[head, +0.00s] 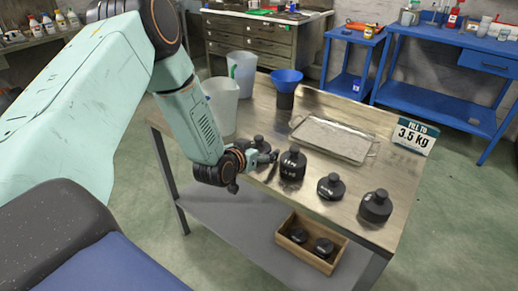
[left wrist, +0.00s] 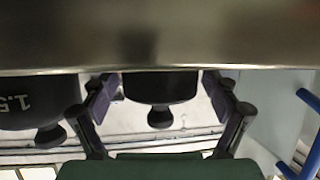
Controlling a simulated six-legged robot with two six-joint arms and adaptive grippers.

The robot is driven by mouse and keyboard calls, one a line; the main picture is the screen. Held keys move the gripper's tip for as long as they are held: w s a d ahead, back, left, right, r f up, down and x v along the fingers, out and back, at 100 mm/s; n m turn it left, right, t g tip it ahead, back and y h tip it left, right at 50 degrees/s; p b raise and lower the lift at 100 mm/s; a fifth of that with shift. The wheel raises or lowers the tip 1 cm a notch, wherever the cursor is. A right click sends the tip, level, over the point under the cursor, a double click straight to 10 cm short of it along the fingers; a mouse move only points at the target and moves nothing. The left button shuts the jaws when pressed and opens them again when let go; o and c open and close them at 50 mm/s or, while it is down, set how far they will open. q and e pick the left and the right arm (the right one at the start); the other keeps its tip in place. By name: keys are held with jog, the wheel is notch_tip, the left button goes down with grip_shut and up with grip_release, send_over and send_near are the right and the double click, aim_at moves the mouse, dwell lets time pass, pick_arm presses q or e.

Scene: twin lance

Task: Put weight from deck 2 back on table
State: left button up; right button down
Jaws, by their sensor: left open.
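Several black knobbed weights stand in a row along the front of the metal table (head: 318,172). My left gripper (head: 268,158) is at the row's left end, beside a small weight (head: 259,144) and a taller weight (head: 293,163). In the left wrist view, which looks upside down, my left gripper (left wrist: 162,108) is open, with its fingers on either side of a black weight (left wrist: 160,88). Contact cannot be told. A weight marked 1.5 (left wrist: 35,100) is beside it. Two more weights (head: 370,206) (head: 331,187) stand further right. My right gripper is out of view.
A shallow metal tray (head: 335,138), a blue funnel (head: 286,77) and two pale jugs (head: 221,105) (head: 242,73) are on the table. A sign reads 3.5 kg (head: 411,133). A wooden box (head: 311,243) with two black weights is on the lower shelf.

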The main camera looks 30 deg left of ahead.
pick_arm(q)
jog(key=shift+r, duration=0.15)
jog(key=p+v, duration=0.4)
jog(key=v, duration=0.8)
jog(key=shift+p, duration=0.35)
